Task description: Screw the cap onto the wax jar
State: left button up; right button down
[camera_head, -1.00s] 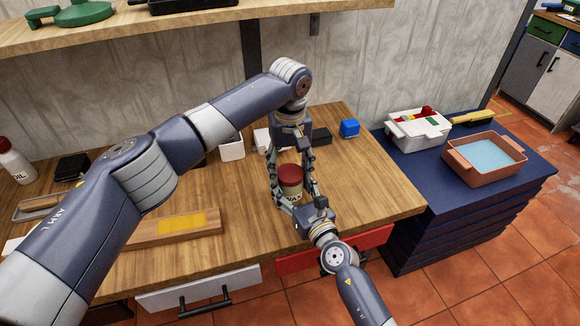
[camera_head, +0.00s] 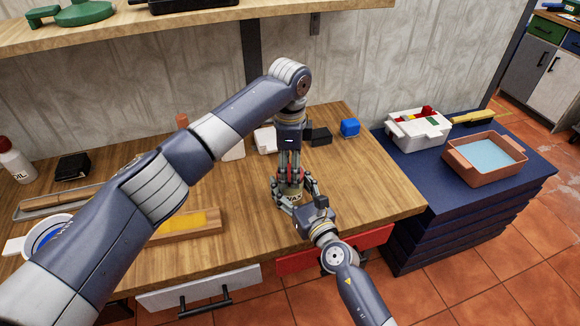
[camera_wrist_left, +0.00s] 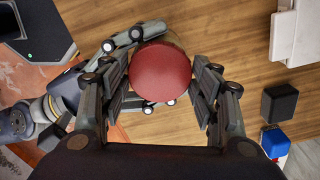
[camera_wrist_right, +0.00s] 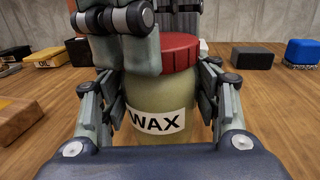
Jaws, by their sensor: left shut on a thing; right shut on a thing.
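The wax jar (camera_wrist_right: 160,100) is a yellowish jar with a white WAX label, upright on the wooden worktop. Its red cap (camera_wrist_right: 182,52) sits on top of the jar in the right wrist view, and it fills the middle of the left wrist view (camera_wrist_left: 160,73). My left gripper (camera_head: 290,180) points down from above, shut on the red cap from both sides. My right gripper (camera_wrist_right: 160,112) is low at the front, shut around the body of the wax jar (camera_head: 293,195). The fingers hide part of the cap and jar in the head view.
Blue (camera_head: 349,127) and black (camera_head: 319,136) blocks stand behind the jar. A wooden block with a yellow pad (camera_head: 183,222) lies to the left. The worktop right of the jar is clear. A blue cabinet at right bears a white box (camera_head: 417,143) and a pink tray (camera_head: 455,168).

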pick_arm(q)
jog(key=m, duration=0.5)
jog(key=shift+m, duration=0.3)
pick_arm(e)
jog(key=shift+f, duration=0.1)
pick_arm(q)
jog(key=o, duration=0.9)
jog(key=shift+c, duration=0.2)
notch_tip(320, 180, up, 12)
pick_arm(e)
jog(key=shift+c, duration=2.3)
grip_release()
